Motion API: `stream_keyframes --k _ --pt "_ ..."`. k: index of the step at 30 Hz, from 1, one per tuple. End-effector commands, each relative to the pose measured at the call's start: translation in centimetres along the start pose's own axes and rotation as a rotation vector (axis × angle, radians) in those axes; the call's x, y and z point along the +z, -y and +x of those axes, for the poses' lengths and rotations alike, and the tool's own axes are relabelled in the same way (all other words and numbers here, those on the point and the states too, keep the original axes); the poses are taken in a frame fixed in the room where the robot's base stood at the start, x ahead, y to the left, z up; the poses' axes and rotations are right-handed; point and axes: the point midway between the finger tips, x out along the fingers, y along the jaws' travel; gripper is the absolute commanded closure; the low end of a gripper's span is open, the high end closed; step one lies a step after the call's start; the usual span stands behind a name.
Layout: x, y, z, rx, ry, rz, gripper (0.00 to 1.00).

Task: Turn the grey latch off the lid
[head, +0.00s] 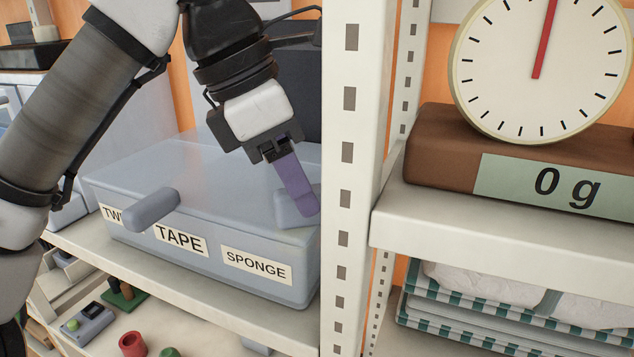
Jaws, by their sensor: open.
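A blue-grey crate (205,262) with a flat, pale lid (190,165) stands on the left shelf. The grey latch (152,208) is a rounded bar at the crate's front top edge, and it lies slantwise across the lid's front edge. My gripper (300,205), with purple fingers, points down over the right part of the lid, well to the right of the latch. It is open. Its fingertips overlap a grey raised block (290,208) on the lid; I cannot tell if they touch it. One finger mostly hides the other.
A white perforated post (348,180) stands close right of my gripper. Labels on the crate front include TAPE (180,240) and SPONGE (257,265). A scale (430,155) reading 0 g stands on the right shelf. A red cup (132,344) sits lower down.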

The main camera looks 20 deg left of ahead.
Motion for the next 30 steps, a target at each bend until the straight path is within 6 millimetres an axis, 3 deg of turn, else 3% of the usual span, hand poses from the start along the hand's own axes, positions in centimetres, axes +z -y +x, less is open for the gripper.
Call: stream_keyframes --k 12,23,30 --pt "-0.42 -0.12 0.25 0.001 -0.001 -0.002 0.55" --pt "-0.4 -0.11 0.25 0.001 0.0 -0.001 1.0" --pt "-0.39 -0.11 0.25 0.001 0.0 -0.001 1.0"
